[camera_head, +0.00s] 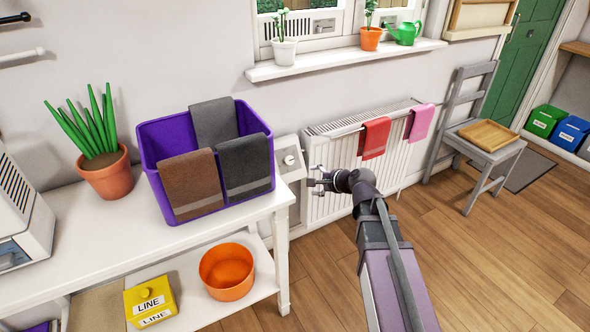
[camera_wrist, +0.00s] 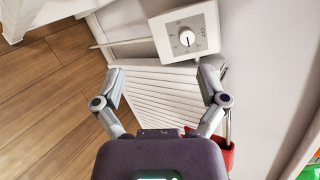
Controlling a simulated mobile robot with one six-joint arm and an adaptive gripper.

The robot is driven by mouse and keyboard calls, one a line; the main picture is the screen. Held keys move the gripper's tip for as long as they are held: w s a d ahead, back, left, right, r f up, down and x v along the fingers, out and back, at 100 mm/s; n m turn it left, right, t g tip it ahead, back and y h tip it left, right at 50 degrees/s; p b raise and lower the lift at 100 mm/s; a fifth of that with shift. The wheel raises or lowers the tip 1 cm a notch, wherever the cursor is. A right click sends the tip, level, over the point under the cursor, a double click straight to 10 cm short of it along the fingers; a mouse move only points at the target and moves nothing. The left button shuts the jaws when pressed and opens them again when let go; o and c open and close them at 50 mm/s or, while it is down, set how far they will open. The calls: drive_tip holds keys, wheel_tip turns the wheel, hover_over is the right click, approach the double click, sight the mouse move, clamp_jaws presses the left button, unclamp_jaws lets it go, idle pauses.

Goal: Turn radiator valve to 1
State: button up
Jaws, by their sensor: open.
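The radiator valve is a round grey dial with a pale pointer on a square white plate. In the head view the valve (camera_head: 290,160) is on the wall between the white table and the radiator (camera_head: 318,205). In the wrist view the dial (camera_wrist: 187,39) is at the top, slightly right of centre, with marks around it too small to read. My gripper (camera_head: 318,181) is just right of the plate in the head view. In the wrist view my gripper (camera_wrist: 164,80) is open and empty, its fingers apart and short of the dial.
A red towel (camera_head: 374,138) and a pink towel (camera_head: 420,122) hang on the radiator. The white table (camera_head: 110,235) at left holds a purple basket (camera_head: 160,140) with towels. A grey chair (camera_head: 485,135) stands at right. The wooden floor (camera_head: 480,245) is clear in front.

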sight(291, 160)
drive_tip(key=w+f+m+t+y+b, duration=0.3)
drive_tip(key=w+f+m+b, duration=0.8)
drive_tip(key=b, duration=0.8)
drive_tip(key=shift+w+m+t+y, duration=0.3)
drive_tip(key=shift+w+m+t, duration=0.7)
drive_tip(key=shift+w+t, duration=0.15)
drive_tip(key=shift+w, duration=0.1)
drive_tip(key=x, duration=1.3)
drive_tip(key=shift+w+a+f, duration=0.15)
drive_tip(key=shift+w, duration=0.15)
drive_tip(key=c, duration=1.2)
drive_tip(key=shift+o, duration=0.3)
drive_tip(key=shift+d, duration=0.2)
drive_tip(key=shift+a, duration=0.15)
